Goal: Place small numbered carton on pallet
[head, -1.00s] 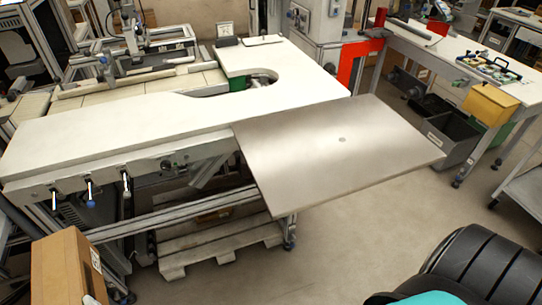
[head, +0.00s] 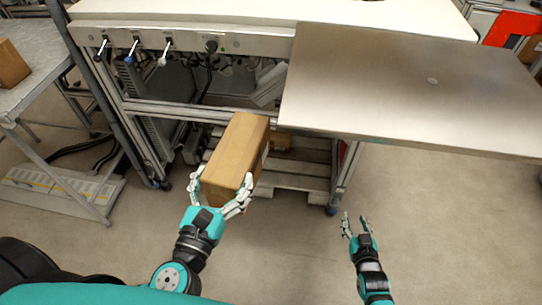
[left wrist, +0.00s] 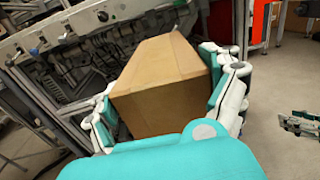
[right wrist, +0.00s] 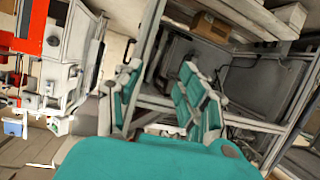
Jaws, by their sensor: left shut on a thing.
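My left gripper (head: 222,194) is shut on a brown carton (head: 238,150), with fingers on both sides of its near end. The carton is held tilted in front of the workbench, and it fills the middle of the left wrist view (left wrist: 165,85). No number is readable on it. The wooden pallet (head: 300,182) lies on the floor under the bench, partly hidden by the carton and the steel plate. A small brown box (head: 281,140) shows at the pallet. My right gripper (head: 357,224) is open and empty, to the right of the carton; its fingers are apart in the right wrist view (right wrist: 158,98).
A steel plate (head: 400,85) juts out from the white bench (head: 270,12) above the pallet's right part. A bench leg with a castor (head: 335,200) stands beside the pallet. A grey table (head: 35,75) with another carton (head: 10,65) is at left. The front floor is clear.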

